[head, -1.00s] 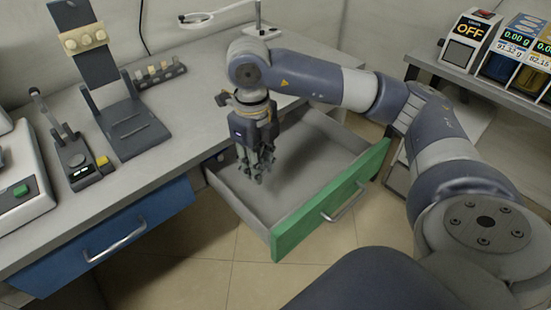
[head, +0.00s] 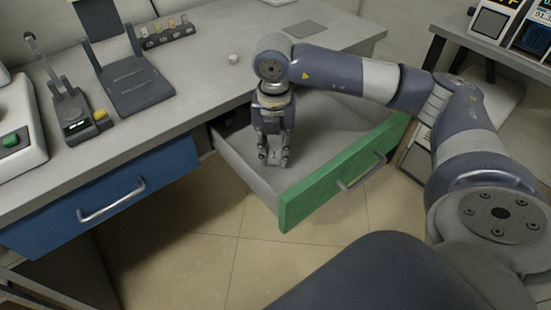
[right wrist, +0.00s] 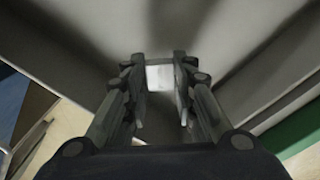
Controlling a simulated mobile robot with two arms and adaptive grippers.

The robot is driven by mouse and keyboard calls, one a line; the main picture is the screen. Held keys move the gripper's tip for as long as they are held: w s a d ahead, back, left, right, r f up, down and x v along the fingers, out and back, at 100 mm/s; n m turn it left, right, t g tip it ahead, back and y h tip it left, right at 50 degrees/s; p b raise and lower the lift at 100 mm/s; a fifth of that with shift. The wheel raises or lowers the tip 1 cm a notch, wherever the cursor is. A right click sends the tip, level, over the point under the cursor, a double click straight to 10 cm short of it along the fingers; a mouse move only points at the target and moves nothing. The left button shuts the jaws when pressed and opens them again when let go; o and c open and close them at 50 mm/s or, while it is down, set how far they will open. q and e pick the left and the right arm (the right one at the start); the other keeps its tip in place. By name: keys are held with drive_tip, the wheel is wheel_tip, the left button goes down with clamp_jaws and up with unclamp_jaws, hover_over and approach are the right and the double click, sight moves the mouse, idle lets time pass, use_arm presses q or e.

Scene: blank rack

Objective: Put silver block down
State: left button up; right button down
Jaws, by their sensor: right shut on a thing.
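The silver block (right wrist: 160,77) shows in the right wrist view as a small pale square between the fingertips of my right gripper (right wrist: 160,84). The gripper is shut on it. In the head view my right gripper (head: 274,160) points down inside the open drawer with the green front (head: 345,177), near its left wall. The block is too small or hidden to make out in the head view. Whether the block touches the drawer floor I cannot tell. My left gripper is not in view.
A closed blue drawer (head: 100,197) is at the left under the grey counter (head: 200,95). A small white piece (head: 233,58) lies on the counter, with a rack of several pegs (head: 167,32) behind. The drawer floor right of my gripper is clear.

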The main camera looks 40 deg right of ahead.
sight(274, 154)
wheel_tip(274, 154, down, 3)
drive_tip(key=shift+f+b, duration=0.15)
drive_tip(key=shift+b, duration=0.15)
drive_tip(key=shift+f, duration=0.25)
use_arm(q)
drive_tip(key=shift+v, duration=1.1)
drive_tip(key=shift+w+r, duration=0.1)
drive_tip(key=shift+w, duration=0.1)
use_arm(e)
drive_tip(key=c, duration=1.3)
unclamp_jaws()
use_arm(q)
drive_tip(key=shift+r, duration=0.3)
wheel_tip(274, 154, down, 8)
drive_tip(key=p, duration=0.2)
use_arm(e)
wheel_tip(274, 154, up, 12)
drive_tip(key=shift+r, duration=0.1)
